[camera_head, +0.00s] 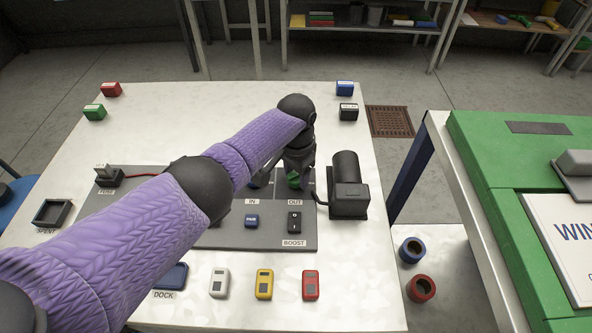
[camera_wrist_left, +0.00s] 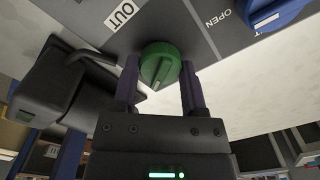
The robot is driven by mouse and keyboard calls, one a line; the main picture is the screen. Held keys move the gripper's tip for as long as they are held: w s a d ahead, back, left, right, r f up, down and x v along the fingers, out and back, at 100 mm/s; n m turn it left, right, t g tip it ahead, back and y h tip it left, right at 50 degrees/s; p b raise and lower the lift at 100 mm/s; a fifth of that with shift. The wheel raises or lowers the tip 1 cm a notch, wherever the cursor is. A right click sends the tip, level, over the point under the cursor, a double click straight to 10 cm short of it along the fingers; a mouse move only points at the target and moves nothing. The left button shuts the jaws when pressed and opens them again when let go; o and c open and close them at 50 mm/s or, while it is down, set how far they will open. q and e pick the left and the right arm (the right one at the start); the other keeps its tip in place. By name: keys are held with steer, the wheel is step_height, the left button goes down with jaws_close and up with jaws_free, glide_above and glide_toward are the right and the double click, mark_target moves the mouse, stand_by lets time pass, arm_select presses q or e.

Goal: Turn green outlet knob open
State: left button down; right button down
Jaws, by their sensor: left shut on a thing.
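The green outlet knob (camera_head: 293,180) sits on the grey panel (camera_head: 160,232), above the OUT label, partly hidden by my gripper in the head view. In the left wrist view the green knob (camera_wrist_left: 160,65) shows a pale pointer line and lies between the two fingers. My left gripper (camera_head: 296,172) points down over it from above. Its fingers (camera_wrist_left: 159,82) are shut on the knob's sides in the wrist view. A blue knob (camera_wrist_left: 272,14) sits beside it, near an OPEN label. My right gripper is not in view.
A black pump-like device (camera_head: 348,190) stands close right of the green knob. A blue IN button (camera_head: 251,220) and a black BOOST switch (camera_head: 294,222) lie nearer. White, yellow (camera_head: 264,284) and red (camera_head: 310,285) blocks line the front.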

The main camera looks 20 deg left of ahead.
mark_target(297, 175)
arm_select(q)
steer(key=m, duration=0.6)
steer(key=shift+m, duration=0.4)
stand_by(0.4)
steer(key=shift+c, duration=0.7)
jaws_free()
step_height(297, 175, up, 10)
steer(key=p, duration=0.5)
steer(key=shift+s, duration=0.1)
